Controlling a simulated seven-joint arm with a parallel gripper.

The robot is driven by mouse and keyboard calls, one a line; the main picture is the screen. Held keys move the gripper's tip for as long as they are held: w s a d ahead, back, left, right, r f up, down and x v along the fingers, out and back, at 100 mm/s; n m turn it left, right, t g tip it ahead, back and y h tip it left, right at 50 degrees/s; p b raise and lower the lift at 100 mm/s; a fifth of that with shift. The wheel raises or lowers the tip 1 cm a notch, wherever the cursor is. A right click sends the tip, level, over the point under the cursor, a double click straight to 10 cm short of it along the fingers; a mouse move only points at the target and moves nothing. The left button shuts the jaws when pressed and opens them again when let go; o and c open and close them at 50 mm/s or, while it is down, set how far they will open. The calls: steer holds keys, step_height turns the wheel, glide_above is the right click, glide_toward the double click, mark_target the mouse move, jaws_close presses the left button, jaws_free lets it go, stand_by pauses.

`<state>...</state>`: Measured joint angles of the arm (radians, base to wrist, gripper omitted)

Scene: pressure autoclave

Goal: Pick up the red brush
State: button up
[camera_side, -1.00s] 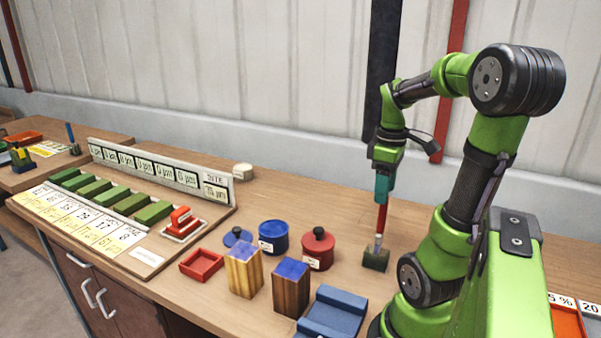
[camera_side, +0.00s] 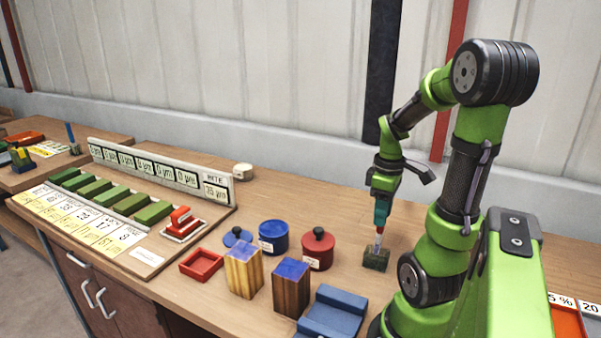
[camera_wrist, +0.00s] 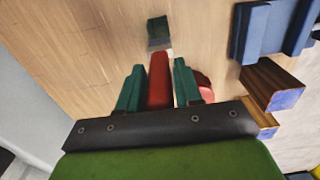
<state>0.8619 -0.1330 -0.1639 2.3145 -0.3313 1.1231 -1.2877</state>
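The red brush (camera_wrist: 159,80) stands upright, with a pale ferrule (camera_side: 378,243) and a dark green block-like foot (camera_side: 376,260) at its lower end, on the bench. In the side view my gripper (camera_side: 381,213) is low over it, and its teal fingers hide most of the red handle. In the wrist view my gripper (camera_wrist: 160,85) has one finger on each side of the handle. Narrow gaps seem to show between fingers and handle, so it looks open around the brush.
A red lidded pot (camera_side: 318,249), a blue pot (camera_side: 273,238), two wooden blocks (camera_side: 291,290) and a blue cradle (camera_side: 332,314) stand left of the brush. A red tray (camera_side: 201,264) lies further left. The bench behind is clear.

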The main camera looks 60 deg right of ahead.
jaws_close()
steer(key=shift+r, duration=0.1)
